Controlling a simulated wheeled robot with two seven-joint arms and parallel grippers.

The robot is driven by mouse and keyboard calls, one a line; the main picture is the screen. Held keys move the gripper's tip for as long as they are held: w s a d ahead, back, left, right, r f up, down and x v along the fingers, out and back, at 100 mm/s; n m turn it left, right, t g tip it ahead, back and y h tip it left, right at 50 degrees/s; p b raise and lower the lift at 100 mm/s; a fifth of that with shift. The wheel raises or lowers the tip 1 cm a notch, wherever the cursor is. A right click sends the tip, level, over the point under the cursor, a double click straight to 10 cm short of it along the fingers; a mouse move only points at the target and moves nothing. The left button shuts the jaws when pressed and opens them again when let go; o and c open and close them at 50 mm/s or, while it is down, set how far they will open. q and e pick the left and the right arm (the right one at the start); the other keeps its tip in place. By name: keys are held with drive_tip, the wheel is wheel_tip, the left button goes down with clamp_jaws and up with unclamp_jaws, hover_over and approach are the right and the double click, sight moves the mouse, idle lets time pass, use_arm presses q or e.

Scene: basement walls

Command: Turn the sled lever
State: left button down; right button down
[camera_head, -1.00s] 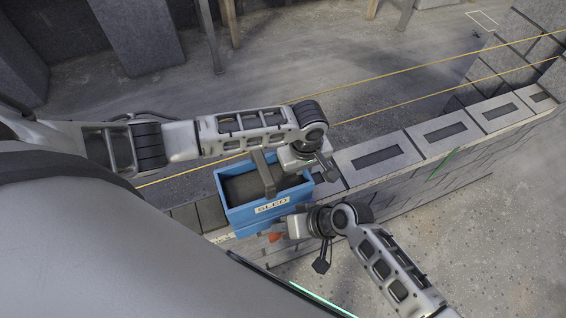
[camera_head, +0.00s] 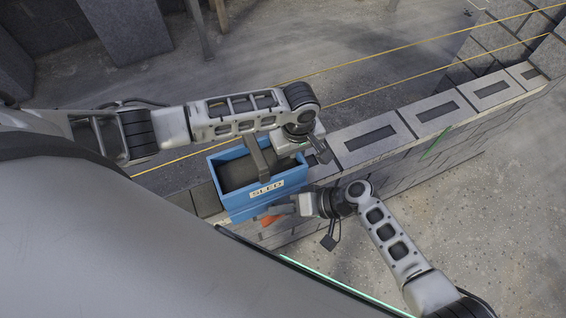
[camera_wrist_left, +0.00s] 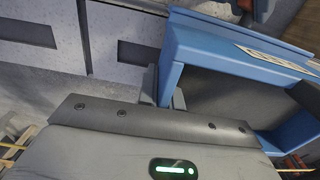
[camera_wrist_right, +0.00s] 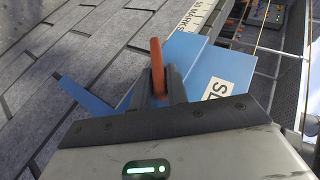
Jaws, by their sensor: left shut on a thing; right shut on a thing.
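The blue sled (camera_head: 235,205) is an open box with a white "SLED" label, resting on top of the block wall. Its orange-red lever (camera_head: 268,220) sits low on the face towards me. My right gripper (camera_head: 284,209) is shut on the lever; in the right wrist view the lever (camera_wrist_right: 157,60) stands up between the fingers (camera_wrist_right: 160,88). My left gripper (camera_head: 299,157) is at the sled's right end. In the left wrist view its fingers (camera_wrist_left: 163,92) are shut on the blue rim (camera_wrist_left: 172,62). My own gripper hides part of the lever in the head view.
The wall of hollow blocks (camera_head: 390,148) runs to the upper right, with yellow guide lines (camera_head: 400,83) along it. A green mark (camera_head: 437,140) is on its near face. The floor (camera_head: 500,215) right of the wall is clear. Dark posts stand at the back.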

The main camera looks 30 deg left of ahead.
drive_tip(key=shift+s+d+f, duration=0.1)
drive_tip(key=shift+d, duration=0.05)
drive_tip(key=c, duration=1.5)
unclamp_jaws()
drive_tip(key=shift+c, duration=0.2)
drive_tip(key=shift+o, duration=0.4)
drive_tip(key=v, duration=1.2)
